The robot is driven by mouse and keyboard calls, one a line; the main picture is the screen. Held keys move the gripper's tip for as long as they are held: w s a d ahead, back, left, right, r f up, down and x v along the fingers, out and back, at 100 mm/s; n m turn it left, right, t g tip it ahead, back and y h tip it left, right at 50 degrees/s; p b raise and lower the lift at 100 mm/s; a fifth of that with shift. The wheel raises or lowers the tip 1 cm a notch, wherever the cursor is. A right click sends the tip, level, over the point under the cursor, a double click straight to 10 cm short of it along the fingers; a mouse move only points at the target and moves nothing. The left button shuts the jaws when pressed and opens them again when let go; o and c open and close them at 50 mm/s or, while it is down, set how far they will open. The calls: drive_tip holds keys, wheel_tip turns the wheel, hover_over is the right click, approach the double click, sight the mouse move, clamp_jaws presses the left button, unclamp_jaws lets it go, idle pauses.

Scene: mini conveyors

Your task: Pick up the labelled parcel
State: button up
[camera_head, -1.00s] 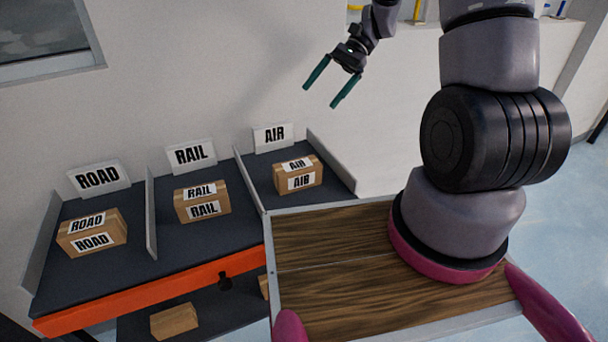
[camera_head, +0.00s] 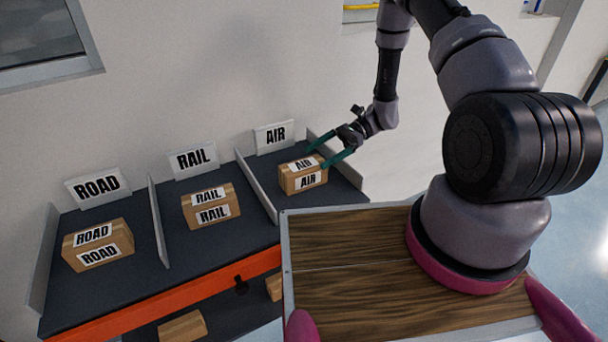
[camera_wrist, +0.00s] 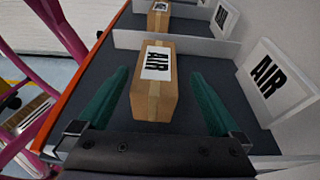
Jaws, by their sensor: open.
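Three labelled parcels stand on the dark conveyor shelf, one per lane. The AIR parcel (camera_head: 303,176) is a brown box in the right lane; it also shows in the wrist view (camera_wrist: 154,103). The RAIL parcel (camera_head: 211,208) is in the middle lane and the ROAD parcel (camera_head: 98,246) in the left lane. My gripper (camera_head: 328,157) is open at the right of the AIR parcel. In the wrist view its two green fingers (camera_wrist: 152,108) point toward the AIR parcel, which lies between their lines with a gap on each side. No grip on it shows.
Signs reading ROAD (camera_head: 97,187), RAIL (camera_head: 193,160) and AIR (camera_head: 274,136) stand behind the lanes. Thin upright dividers (camera_head: 257,187) separate the lanes. An orange rail (camera_head: 160,303) runs along the front. More boxes (camera_head: 183,327) lie on a lower shelf.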

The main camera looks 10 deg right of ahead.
sight(305, 164)
drive_tip(key=shift+x, duration=3.15)
drive_tip(key=shift+s, duration=0.15)
clamp_jaws()
drive_tip(key=shift+r, duration=0.1)
